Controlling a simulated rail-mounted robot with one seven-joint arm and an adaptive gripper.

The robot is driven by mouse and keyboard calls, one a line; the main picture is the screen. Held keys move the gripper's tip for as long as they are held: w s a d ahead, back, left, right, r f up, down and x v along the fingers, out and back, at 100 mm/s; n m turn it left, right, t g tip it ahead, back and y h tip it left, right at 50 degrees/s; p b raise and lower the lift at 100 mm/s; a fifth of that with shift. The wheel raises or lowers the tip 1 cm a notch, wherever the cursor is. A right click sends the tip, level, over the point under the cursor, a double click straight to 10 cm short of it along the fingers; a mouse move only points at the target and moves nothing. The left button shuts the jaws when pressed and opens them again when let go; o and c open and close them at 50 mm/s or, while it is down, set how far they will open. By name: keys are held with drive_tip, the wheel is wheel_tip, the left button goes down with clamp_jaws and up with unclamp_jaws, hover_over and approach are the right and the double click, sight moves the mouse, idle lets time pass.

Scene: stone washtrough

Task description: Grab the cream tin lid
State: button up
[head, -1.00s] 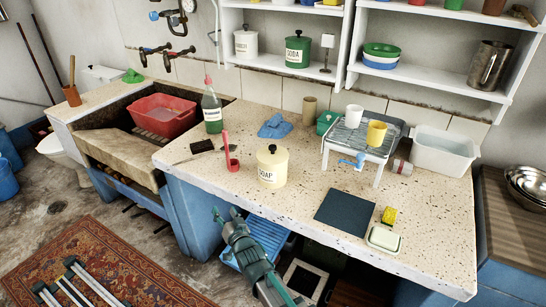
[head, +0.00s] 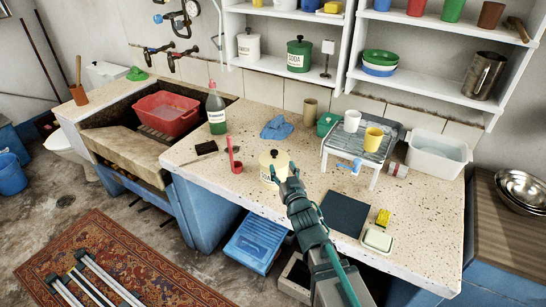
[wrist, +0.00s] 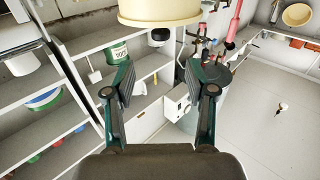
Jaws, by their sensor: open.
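The cream tin lid (head: 272,157) with a dark knob sits on the cream SOAP tin (head: 268,174) near the middle of the counter. My gripper (head: 287,174) is just in front of and to the right of the tin, overlapping part of it in the head view. In the wrist view, my gripper (wrist: 163,78) is open with nothing between the fingers. The cream lid (wrist: 158,18) and its dark knob show at the top edge there, beyond the fingertips and apart from them.
A red ladle (head: 233,160) stands left of the tin. To the right is a small rack (head: 342,150) with a white cup (head: 352,121) and a yellow cup (head: 373,138). A dark mat (head: 343,215) lies on the counter. A green bottle (head: 216,112) stands back left.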

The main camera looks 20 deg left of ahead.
sight(275, 153)
drive_tip(key=p+x, duration=0.2)
drive_tip(key=x, duration=0.8)
drive_tip(key=shift+w+a+f+p, duration=0.1)
drive_tip(key=shift+a+f+p, duration=0.05)
drive_tip(key=shift+p, duration=0.15)
drive_tip(key=shift+c, duration=0.4)
clamp_jaws()
